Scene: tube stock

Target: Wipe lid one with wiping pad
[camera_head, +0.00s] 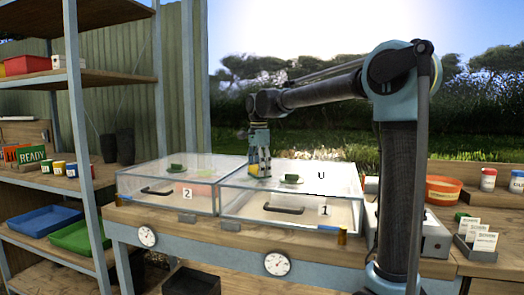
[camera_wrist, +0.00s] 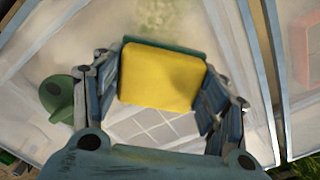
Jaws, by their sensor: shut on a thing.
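Lid one (camera_head: 338,187) is the clear, hazy top of the right box, whose front carries the label 1. My gripper (camera_head: 259,172) is low over the back left part of this lid. In the wrist view my gripper (camera_wrist: 170,95) is shut on the wiping pad (camera_wrist: 160,78), a yellow block with a green layer along one edge. The pad is over the hazy lid surface; I cannot tell whether it touches. A green knob (camera_head: 291,179) stands on lid one, close right of the gripper. It also shows in the wrist view (camera_wrist: 58,92).
Lid two (camera_head: 180,172) covers the left box, labelled 2, with its own green knob (camera_head: 177,167). A white device (camera_head: 430,235) and a card holder (camera_head: 475,253) are at right. Shelves (camera_head: 75,80) with trays stand at left.

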